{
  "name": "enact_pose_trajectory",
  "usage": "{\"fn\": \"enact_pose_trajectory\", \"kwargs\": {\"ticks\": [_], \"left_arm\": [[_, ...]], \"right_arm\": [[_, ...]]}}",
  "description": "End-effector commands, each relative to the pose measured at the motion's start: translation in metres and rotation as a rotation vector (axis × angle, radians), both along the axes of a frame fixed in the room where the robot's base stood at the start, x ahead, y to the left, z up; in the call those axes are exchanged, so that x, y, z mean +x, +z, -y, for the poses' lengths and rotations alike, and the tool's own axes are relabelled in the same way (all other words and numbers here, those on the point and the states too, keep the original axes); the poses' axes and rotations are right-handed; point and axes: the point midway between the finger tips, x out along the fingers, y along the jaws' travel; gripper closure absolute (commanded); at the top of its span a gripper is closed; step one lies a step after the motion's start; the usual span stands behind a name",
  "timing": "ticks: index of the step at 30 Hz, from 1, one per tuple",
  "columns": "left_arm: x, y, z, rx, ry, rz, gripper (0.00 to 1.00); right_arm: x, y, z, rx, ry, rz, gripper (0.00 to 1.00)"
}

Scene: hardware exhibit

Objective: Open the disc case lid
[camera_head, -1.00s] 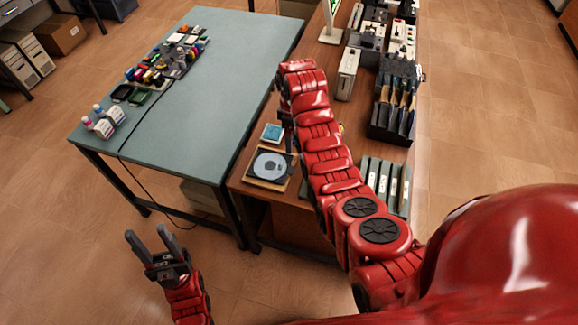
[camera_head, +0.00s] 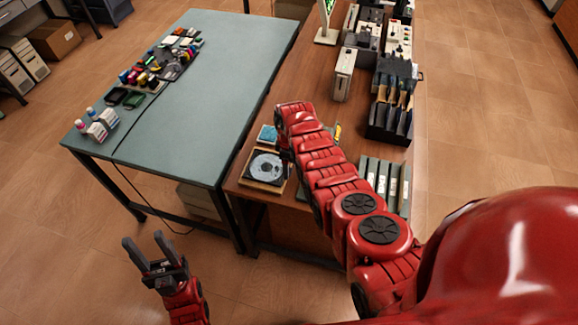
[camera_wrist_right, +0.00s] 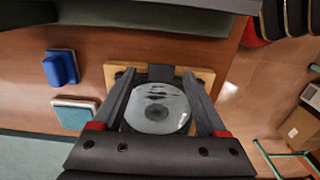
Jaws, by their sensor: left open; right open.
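The disc case (camera_head: 249,165) is dark, with a silver disc (camera_head: 265,168) showing in it, and lies flat on a light wooden board near the front left of the brown table. In the right wrist view the disc (camera_wrist_right: 158,108) shows streaky reflections, and the lid appears closed. My right gripper (camera_wrist_right: 158,78) is open, one finger on each side of the disc; whether they touch the case is unclear. In the head view the right arm mostly hides this gripper. My left gripper (camera_head: 150,243) is open and empty, over the floor at lower left.
The wooden board (camera_wrist_right: 203,74) sticks out around the case. A teal-topped box (camera_head: 268,134) lies just behind it, and a blue object (camera_wrist_right: 60,68) shows in the wrist view. Binders (camera_head: 383,181) stand at right. The green table (camera_head: 195,115) adjoins at left.

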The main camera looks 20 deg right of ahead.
Motion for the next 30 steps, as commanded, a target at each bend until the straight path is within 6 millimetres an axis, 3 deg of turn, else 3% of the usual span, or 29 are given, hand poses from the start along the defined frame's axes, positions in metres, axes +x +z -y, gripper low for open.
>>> {"fn": "enact_pose_trajectory", "kwargs": {"ticks": [14,27,30], "left_arm": [[-0.0001,-0.0004,0.0,0.0,0.0,0.0,0.5],[0.0,-0.0004,0.0,0.0,0.0,0.0,0.5],[-0.0001,-0.0004,0.0,0.0,0.0,0.0,0.5]], "right_arm": [[-0.0013,-0.0072,0.0,0.0,0.0,-0.001,0.25],[-0.0014,-0.0071,0.0,0.0,0.0,-0.001,1.0],[-0.0014,-0.0071,0.0,0.0,0.0,-0.001,1.0]]}}
